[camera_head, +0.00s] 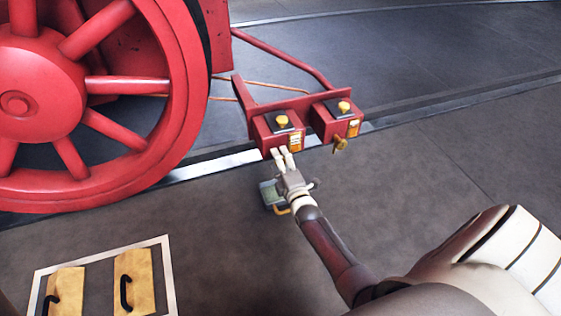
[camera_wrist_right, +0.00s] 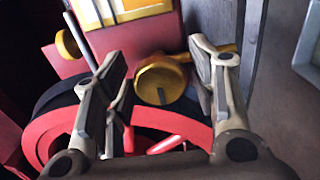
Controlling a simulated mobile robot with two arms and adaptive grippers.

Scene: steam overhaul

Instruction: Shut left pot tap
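Two red pots sit side by side on a red bracket in the head view, the left pot (camera_head: 270,137) and the right pot (camera_head: 328,123). Each has a yellow knob on its dark lid and a yellow-white label. My right gripper (camera_head: 284,154) is at the lower front of the left pot and hides its tap there. In the right wrist view, the brass tap (camera_wrist_right: 160,84) shows its round end between the fingers of the right gripper (camera_wrist_right: 160,62). The fingers are open, apart on either side. A brass lever part (camera_wrist_right: 218,49) extends right, partly behind the right finger. My left gripper is out of view.
The right pot's brass tap (camera_head: 340,145) hangs clear of my gripper. A grey-green box (camera_head: 268,193) with a yellow handle is on the floor below my gripper. A large red wheel (camera_head: 170,110) stands left. Yellow blocks (camera_head: 134,281) with black handles lie lower left. Floor at right is clear.

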